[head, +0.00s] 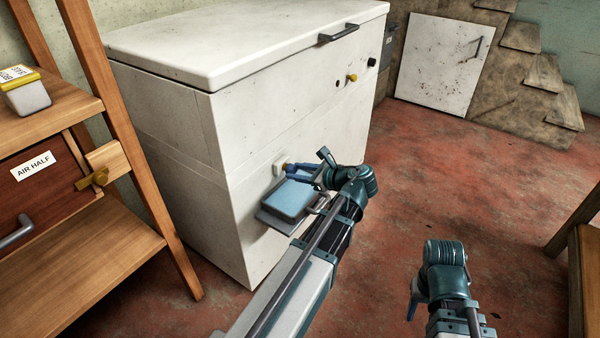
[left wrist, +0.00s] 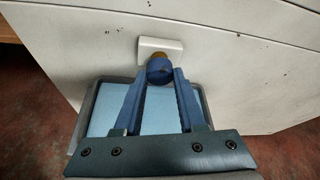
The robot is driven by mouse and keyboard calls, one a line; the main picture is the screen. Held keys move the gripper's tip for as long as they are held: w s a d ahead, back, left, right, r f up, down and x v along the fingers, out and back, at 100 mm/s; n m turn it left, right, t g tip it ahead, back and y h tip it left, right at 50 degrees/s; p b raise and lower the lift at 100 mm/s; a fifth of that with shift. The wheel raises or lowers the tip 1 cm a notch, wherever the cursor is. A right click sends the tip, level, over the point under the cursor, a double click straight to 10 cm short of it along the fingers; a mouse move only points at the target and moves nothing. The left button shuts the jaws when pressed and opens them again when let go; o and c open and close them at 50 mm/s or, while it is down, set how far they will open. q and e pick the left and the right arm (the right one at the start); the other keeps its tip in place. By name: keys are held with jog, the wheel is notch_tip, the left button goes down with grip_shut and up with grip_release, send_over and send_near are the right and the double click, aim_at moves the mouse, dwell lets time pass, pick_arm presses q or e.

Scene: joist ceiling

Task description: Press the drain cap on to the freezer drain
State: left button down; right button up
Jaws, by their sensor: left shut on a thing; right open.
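The white chest freezer (head: 235,110) stands at the upper left to middle in the head view. Low on its front is a pale drain block (head: 279,167), also in the left wrist view (left wrist: 146,45), with a brass stub (left wrist: 158,57). My left gripper (head: 290,167) is shut on the blue round drain cap (left wrist: 159,72). The cap is directly in front of the stub and hides part of it; I cannot tell whether it is seated. My right gripper (head: 412,306) is open, low at the right, partly hidden by its own wrist.
A wooden shelf unit (head: 100,240) stands at the left and a wooden bench (head: 575,250) at the right. The red floor between is clear.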

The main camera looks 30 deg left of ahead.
pick_arm(q)
jog(key=shift+w+a, duration=0.1)
jog(key=shift+a, duration=0.55)
jog(key=shift+a, duration=0.2)
jog(key=shift+c, duration=2.1)
grip_release()
jog(key=p+v, duration=0.5)
jog(key=v, duration=0.9)
